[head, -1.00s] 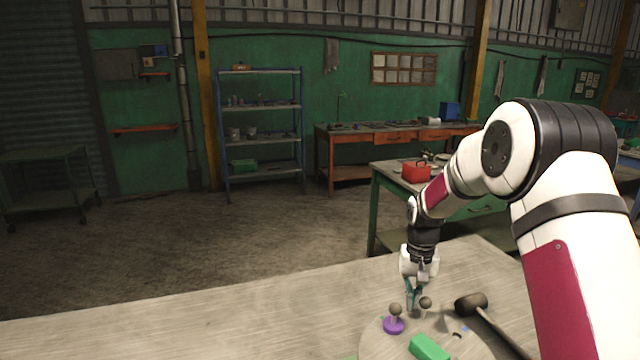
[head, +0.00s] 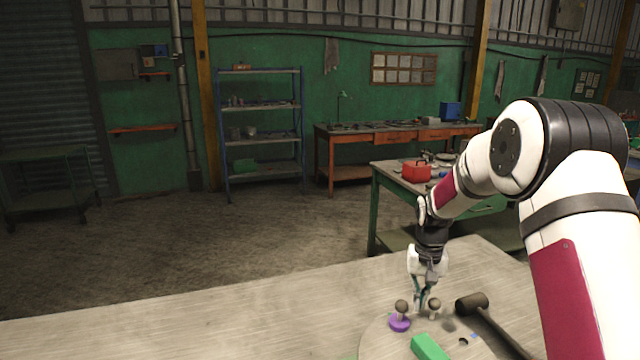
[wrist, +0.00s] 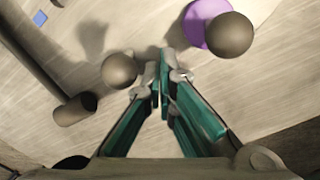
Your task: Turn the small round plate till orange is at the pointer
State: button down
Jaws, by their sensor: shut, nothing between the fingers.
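The round plate (head: 378,345) lies on the table at the bottom of the head view, its near part cut off. It bears a purple disc (head: 400,323) with a dark-topped peg, a green block (head: 429,347), a blue patch (head: 474,335) and another dark ball-topped peg (head: 434,304). My gripper (head: 421,306) is shut and empty, pointing down low between the two pegs. In the wrist view, the ball-topped peg (wrist: 119,70) is close left of my fingertips, and the purple disc (wrist: 194,28) is at upper right. I cannot tell whether the fingers touch the peg. No orange mark or pointer is visible.
The table (head: 200,320) is clear to the left. A green bench with a red box (head: 416,172) stands beyond.

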jog(key=shift+d, duration=0.1)
jog(key=shift+s+d, duration=0.15)
jog(key=shift+d, duration=0.55)
jog(key=shift+a, duration=0.6)
notch_tip(320, 180, up, 9)
dwell(0.7)
